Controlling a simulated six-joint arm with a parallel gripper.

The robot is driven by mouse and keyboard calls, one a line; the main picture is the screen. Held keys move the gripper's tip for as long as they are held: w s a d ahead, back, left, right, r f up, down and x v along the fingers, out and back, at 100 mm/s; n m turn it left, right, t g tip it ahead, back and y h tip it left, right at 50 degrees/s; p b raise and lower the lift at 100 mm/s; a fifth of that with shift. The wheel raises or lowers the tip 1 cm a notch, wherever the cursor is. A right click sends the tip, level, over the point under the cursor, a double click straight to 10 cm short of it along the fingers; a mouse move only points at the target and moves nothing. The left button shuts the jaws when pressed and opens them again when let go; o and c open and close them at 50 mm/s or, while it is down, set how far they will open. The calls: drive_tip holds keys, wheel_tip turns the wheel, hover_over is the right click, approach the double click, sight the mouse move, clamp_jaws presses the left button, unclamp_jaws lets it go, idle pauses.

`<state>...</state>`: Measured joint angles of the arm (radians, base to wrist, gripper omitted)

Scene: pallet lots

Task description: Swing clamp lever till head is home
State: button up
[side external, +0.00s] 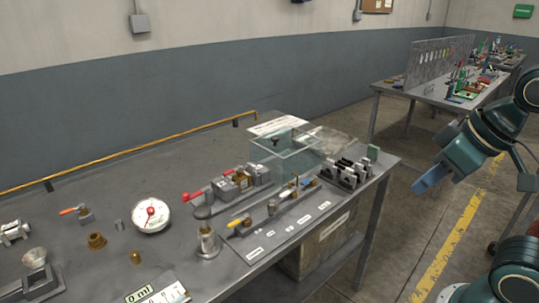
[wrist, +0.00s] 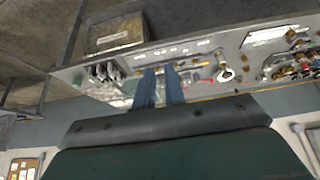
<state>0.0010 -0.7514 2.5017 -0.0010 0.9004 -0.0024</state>
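A clamp with a red-tipped lever (side external: 193,197) sits on the grey bench in the side view, left of a grey metal block with a brass-coloured part (side external: 240,181). The lever lies low, pointing left. Whether the clamp head touches anything is too small to tell. My gripper (side external: 418,190) is in the air beyond the right end of the bench, well apart from the clamp. In the wrist view my gripper (wrist: 161,70) shows two blue fingers with a gap between them and nothing held. The clamp cannot be made out clearly there.
A clear box (side external: 285,150) stands behind the clamp. A labelled board (side external: 290,232) with yellow- and blue-handled parts lies in front. A round gauge (side external: 151,215) and small fittings are at left. Black-and-grey blocks (side external: 346,172) stand near the right edge (side external: 385,172).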

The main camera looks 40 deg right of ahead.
drive_tip(key=o, duration=0.6)
drive_tip(key=shift+w+r, duration=0.2)
drive_tip(key=shift+w, duration=0.15)
drive_tip(key=shift+c, duration=0.2)
drive_tip(key=w+a+r+n, duration=0.1)
drive_tip(key=w+a+n, duration=0.15)
drive_tip(key=w, duration=0.55)
drive_tip(key=w+a+r+n+y, duration=0.1)
drive_tip(key=w+a+r+n, duration=0.15)
drive_tip(key=w, duration=0.45)
drive_tip(key=w+a+r+n, duration=0.1)
drive_tip(key=w+a+n, duration=0.15)
drive_tip(key=w, duration=0.55)
drive_tip(key=w+a+f+n+y, duration=0.1)
drive_tip(key=w+a+f+n, duration=0.1)
drive_tip(key=w, duration=0.3)
drive_tip(key=w+a+f+n, duration=0.2)
drive_tip(key=w, duration=0.3)
drive_tip(key=n+y, duration=0.1)
drive_tip(key=n, duration=0.2)
approach(186, 194)
drive_tip(key=w+v, duration=0.1)
drive_tip(key=v, duration=0.4)
drive_tip(key=shift+s+d+r, duration=0.1)
drive_tip(key=shift+s+r, duration=0.05)
drive_tip(key=shift+s, duration=0.05)
drive_tip(key=shift+s+x, duration=0.15)
drive_tip(key=shift+x, duration=3.25)
drive_tip(key=shift+s+x, duration=0.15)
drive_tip(key=shift+x, duration=3.25)
